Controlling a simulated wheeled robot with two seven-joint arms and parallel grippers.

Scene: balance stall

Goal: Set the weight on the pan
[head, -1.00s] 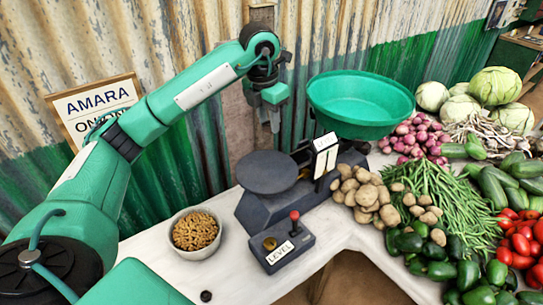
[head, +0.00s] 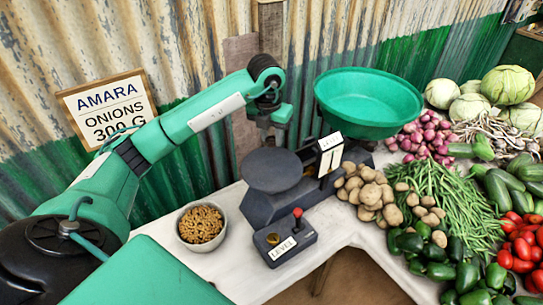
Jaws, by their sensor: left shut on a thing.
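The dark round pan (head: 272,171) sits on the left side of a dark balance scale. The wide green bowl-shaped pan (head: 365,101) is on its right side. My left gripper (head: 269,137) comes down from above, just over the far edge of the dark pan. It is shut on the weight, which is too small and dark to make out between the fingers. The dark pan looks empty. My right gripper is not in view.
A box marked LEVEL (head: 286,246) with a red-knobbed lever and a brass piece stands before the scale. A bowl of brown pieces (head: 201,226) is to its left. Potatoes (head: 365,190) and other vegetables crowd the right. The wall stands close behind.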

